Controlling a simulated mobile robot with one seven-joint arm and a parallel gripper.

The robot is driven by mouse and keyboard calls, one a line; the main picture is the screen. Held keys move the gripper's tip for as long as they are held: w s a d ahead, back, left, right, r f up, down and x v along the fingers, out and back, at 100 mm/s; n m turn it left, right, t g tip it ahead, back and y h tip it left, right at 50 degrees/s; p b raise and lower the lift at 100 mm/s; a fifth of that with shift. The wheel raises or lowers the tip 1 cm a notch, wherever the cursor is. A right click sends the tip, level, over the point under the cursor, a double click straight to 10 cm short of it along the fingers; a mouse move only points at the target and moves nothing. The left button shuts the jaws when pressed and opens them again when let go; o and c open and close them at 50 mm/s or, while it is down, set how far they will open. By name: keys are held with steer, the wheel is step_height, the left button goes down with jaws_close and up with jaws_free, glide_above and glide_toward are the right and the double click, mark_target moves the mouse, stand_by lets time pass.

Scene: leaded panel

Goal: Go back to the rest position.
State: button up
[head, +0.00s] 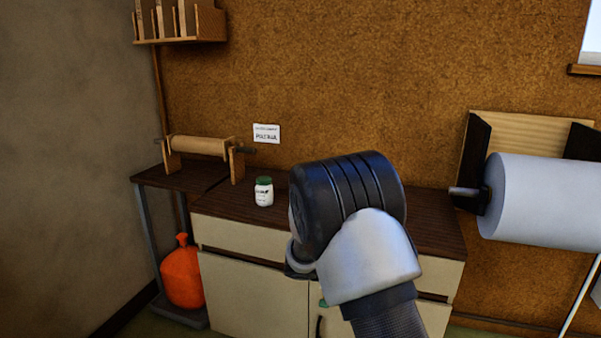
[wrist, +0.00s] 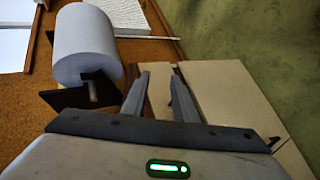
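My gripper (wrist: 160,76) shows in the wrist view with its two fingers apart and nothing held between them. Beyond the fingers are the dark worktop edge and the pale cabinet fronts (wrist: 228,95). In the head view my arm is raised in front of the cabinet (head: 255,300), and its wrist hides the fingers and part of the worktop (head: 435,225).
A white jar with a green lid (head: 264,192) stands on the worktop, left of my arm. A wooden roller stand (head: 200,147) is further left, with an orange bag (head: 182,275) below. A large white roll (head: 545,200) hangs at the right.

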steer(key=s+r+m+g+y, duration=0.1)
steer(key=s+r+y, duration=0.2)
steer(key=s+r, duration=0.4)
steer(key=s+r+m+g+y, duration=0.1)
steer(key=s+r+m+y, duration=0.2)
steer(key=s, duration=0.7)
steer(key=s+a+r+n+t+y, duration=0.1)
steer(key=s+a+r+t+y, duration=0.2)
steer(key=s, duration=0.4)
steer(key=s+a+r+t+y, duration=0.1)
steer(key=s+a+r+y, duration=0.2)
steer(key=s+a, duration=0.25)
step_height(320, 180, up, 28)
steer(key=p, duration=2.8)
steer(key=shift+s+d+r, duration=0.2)
steer(key=shift+d, duration=0.15)
